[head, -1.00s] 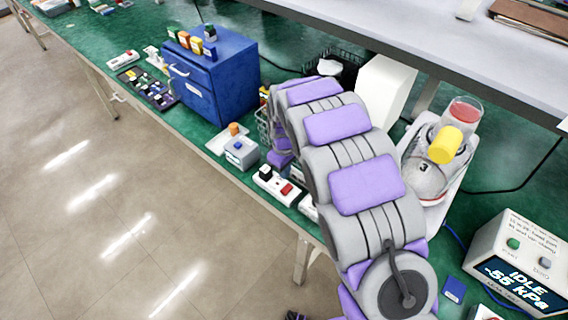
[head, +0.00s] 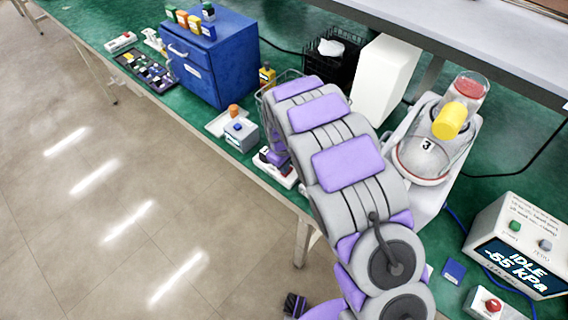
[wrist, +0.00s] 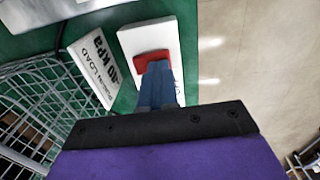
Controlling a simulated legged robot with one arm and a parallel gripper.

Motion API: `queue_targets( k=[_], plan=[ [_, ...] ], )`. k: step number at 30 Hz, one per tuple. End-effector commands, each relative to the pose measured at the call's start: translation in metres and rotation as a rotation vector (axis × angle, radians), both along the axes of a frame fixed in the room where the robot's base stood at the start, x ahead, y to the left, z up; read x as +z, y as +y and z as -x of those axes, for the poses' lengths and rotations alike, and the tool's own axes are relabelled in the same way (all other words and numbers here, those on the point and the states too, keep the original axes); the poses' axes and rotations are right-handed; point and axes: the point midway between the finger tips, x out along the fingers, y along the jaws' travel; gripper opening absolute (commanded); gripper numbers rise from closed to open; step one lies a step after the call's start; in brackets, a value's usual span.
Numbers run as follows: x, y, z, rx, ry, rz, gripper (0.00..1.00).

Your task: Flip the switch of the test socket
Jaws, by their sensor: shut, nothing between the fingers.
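The test socket (wrist: 140,38) is a white block with a red rocker switch (wrist: 152,58), seen at the top of the wrist view. My gripper (wrist: 155,72) is shut and empty, with its blue-grey fingers overlapping the lower edge of the red switch. I cannot tell whether the fingertips touch the switch. In the head view the socket (head: 287,181) lies at the bench's front edge, mostly hidden under my arm and gripper, and the switch's position cannot be read.
A white label plate (wrist: 95,68) and a wire basket (wrist: 40,115) are left of the socket. A clear canister (head: 425,160) and a pump display (head: 517,270) are to the right.

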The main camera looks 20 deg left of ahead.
Motion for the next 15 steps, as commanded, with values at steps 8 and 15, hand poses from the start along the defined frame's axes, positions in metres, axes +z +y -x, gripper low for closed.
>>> queue_targets(
  k=[8,15],
  plan=[
    [-0.0084,-0.0016,0.0027,-0.002,0.002,0.013,0.0],
    [-0.0084,-0.0049,-0.0027,-0.002,0.005,0.015,0.0]
  ],
)
